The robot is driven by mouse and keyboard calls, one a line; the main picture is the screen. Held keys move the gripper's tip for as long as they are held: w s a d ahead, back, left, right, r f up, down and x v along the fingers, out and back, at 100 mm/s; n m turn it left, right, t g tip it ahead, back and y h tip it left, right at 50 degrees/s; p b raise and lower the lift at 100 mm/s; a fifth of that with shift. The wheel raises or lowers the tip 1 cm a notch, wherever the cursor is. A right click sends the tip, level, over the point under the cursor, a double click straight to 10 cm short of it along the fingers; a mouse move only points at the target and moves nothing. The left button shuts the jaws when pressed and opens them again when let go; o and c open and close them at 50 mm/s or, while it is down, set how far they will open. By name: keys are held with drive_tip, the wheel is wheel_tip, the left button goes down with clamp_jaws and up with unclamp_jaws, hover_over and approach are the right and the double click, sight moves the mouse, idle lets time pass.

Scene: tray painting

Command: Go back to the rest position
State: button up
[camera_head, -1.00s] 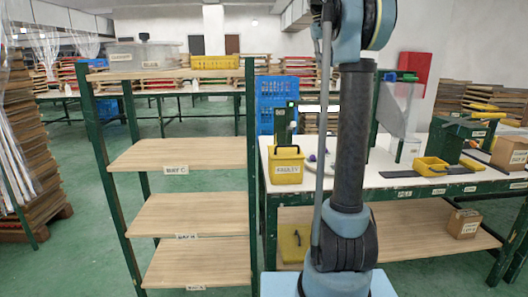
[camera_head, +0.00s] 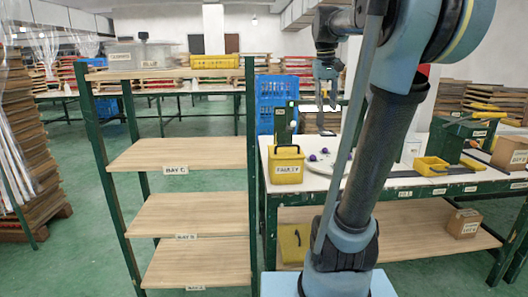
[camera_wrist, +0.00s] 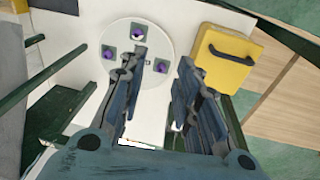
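My gripper (camera_head: 326,100) hangs in the air behind my arm, above the far left part of the white worktable (camera_head: 310,183). In the wrist view its two fingers (camera_wrist: 170,68) stand apart with nothing between them, so it is open and empty. Below it a white round plate (camera_wrist: 162,75) holds small purple balls (camera_wrist: 137,34) in grey holders. In the head view, purple balls (camera_head: 312,157) show on the table, and my arm hides part of the plate.
A yellow lidded box (camera_head: 286,168) labelled FAULTY stands at the table's left end; it also shows in the wrist view (camera_wrist: 226,60). A wooden shelf rack (camera_head: 180,153) stands left. A yellow tray (camera_head: 430,166) and cardboard box (camera_head: 510,153) lie right. Rack shelves are mostly bare.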

drive_tip(key=s+a+f, duration=0.1)
drive_tip(key=s+f, duration=0.6)
drive_tip(key=f, duration=0.3)
drive_tip(key=s+a+f, duration=0.1)
drive_tip(key=s+f, duration=0.7)
drive_tip(key=f, duration=0.3)
drive_tip(key=s+a+f+t+y, duration=0.1)
drive_tip(key=s+f, duration=0.7)
drive_tip(key=f, duration=0.3)
drive_tip(key=shift+s+a+f, duration=0.2)
drive_tip(key=shift+s+a, duration=0.05)
drive_tip(key=shift+w+f, duration=0.2)
drive_tip(key=shift+w, duration=0.3)
drive_tip(key=shift+o, duration=0.4)
